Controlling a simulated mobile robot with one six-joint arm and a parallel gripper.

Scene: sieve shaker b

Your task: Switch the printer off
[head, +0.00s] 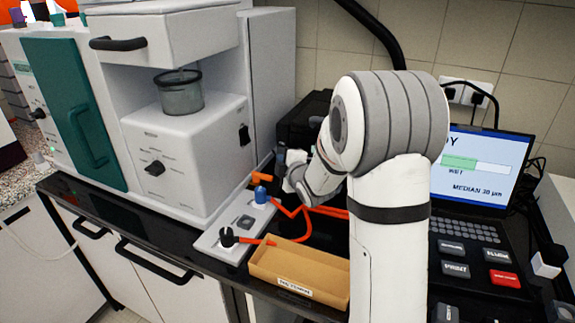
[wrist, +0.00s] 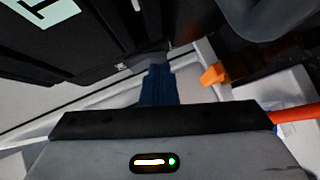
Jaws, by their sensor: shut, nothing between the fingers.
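A black boxy machine (head: 303,120), which looks like the printer, stands against the wall behind my arm, which partly covers it. In the wrist view a black housing (wrist: 75,45) with a pale label fills the upper left; it looks like the same machine. I cannot make out its power switch. My gripper (wrist: 157,72) is shut and empty, its dark blue fingers pointing at the lower edge of the black housing. I cannot tell whether they touch it. In the head view the fingertips are not clear beside the machine.
A white strip (head: 213,243) with a blue knob (head: 260,195), a black knob and orange tubing lies in front. A cardboard tray (head: 290,266) sits beside it. A large white sieve machine (head: 195,150) is at left. A control console with a screen (head: 480,168) is at right.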

